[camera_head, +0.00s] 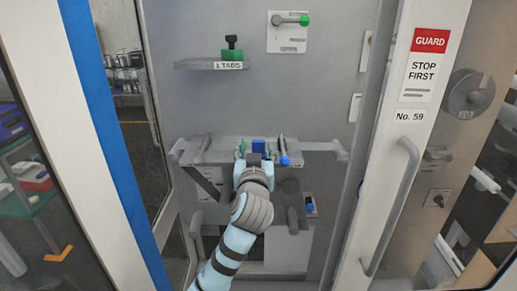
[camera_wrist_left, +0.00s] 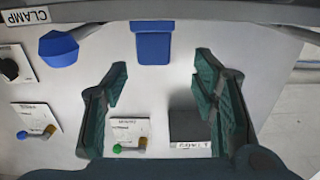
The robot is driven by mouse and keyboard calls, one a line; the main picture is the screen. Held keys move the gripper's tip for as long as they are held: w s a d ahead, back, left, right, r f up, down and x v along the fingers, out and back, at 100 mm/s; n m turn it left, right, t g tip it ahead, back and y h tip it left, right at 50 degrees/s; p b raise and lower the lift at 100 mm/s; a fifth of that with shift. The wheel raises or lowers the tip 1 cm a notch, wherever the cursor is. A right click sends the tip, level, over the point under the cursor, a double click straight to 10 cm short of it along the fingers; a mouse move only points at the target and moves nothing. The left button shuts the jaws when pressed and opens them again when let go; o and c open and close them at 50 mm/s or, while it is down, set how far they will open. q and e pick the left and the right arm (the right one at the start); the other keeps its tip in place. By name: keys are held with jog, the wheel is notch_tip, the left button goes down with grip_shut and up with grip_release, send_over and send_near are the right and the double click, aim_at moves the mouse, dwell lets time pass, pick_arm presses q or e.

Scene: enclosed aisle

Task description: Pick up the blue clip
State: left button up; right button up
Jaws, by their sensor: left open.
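The blue clip (camera_head: 258,146) sits on the grey shelf in the middle of the head view, just beyond my left gripper (camera_head: 256,153). In the left wrist view the blue clip (camera_wrist_left: 152,46) is a wide-topped block at the top centre. The left gripper's dark green fingers (camera_wrist_left: 161,68) are spread wide. The lower part of the gripper is hidden behind my wrist in the head view. My right gripper is not in view.
A lever with a blue end (camera_head: 284,160) is close right of the clip; its blue knob (camera_wrist_left: 58,48) also shows in the wrist view. A higher shelf (camera_head: 213,65) holds a green and black part. The guard door (camera_head: 400,150) with a handle stands at right.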

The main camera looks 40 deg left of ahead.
aim_at(258, 143)
pick_arm(q)
jog(key=p+x, duration=0.1)
jog(key=x, duration=0.3)
jog(key=shift+w, duration=0.45)
jog(key=shift+w+f, duration=0.15)
grip_shut()
